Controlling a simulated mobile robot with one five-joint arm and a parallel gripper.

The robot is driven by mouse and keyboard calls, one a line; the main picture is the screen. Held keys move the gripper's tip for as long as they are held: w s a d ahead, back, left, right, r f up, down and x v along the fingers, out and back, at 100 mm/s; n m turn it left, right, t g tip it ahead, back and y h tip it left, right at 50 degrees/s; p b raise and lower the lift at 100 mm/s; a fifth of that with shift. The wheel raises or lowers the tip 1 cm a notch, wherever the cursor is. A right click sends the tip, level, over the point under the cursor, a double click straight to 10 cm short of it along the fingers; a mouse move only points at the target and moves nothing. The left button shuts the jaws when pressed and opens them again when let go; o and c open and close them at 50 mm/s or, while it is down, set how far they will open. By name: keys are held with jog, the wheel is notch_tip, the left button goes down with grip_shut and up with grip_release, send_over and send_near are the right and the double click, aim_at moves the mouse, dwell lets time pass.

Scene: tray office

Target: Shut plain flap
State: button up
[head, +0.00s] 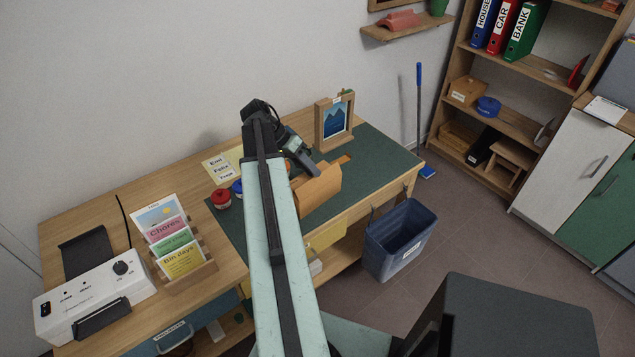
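A plain tan wooden box or flap-like piece (320,188) sits on the green desk mat, just right of my arm. Its left side is partly hidden behind the arm, and I cannot tell which part of it is a flap or how far it stands open. My gripper (303,160) is a dark shape at the far end of my pale green arm, above the mat and just behind the tan piece. The fingers are small and partly hidden, so I cannot tell whether they touch anything.
A framed mountain picture (335,122) stands at the mat's back. A red-lidded jar (222,199) and a card rack (187,270) stand left of my arm. A blue bin (400,241) hangs at the desk's right front. A shelf (515,120) and cabinet (566,160) stand right.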

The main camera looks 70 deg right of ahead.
aim_at(319, 181)
jog(key=b+x, duration=0.1)
jog(key=x, duration=0.2)
jog(key=shift+s+d+f+b, duration=0.1)
jog(key=shift+s+f+b, duration=0.1)
jog(key=shift+f+b, duration=0.2)
jog(key=shift+r, duration=0.2)
grip_shut()
dwell(0.8)
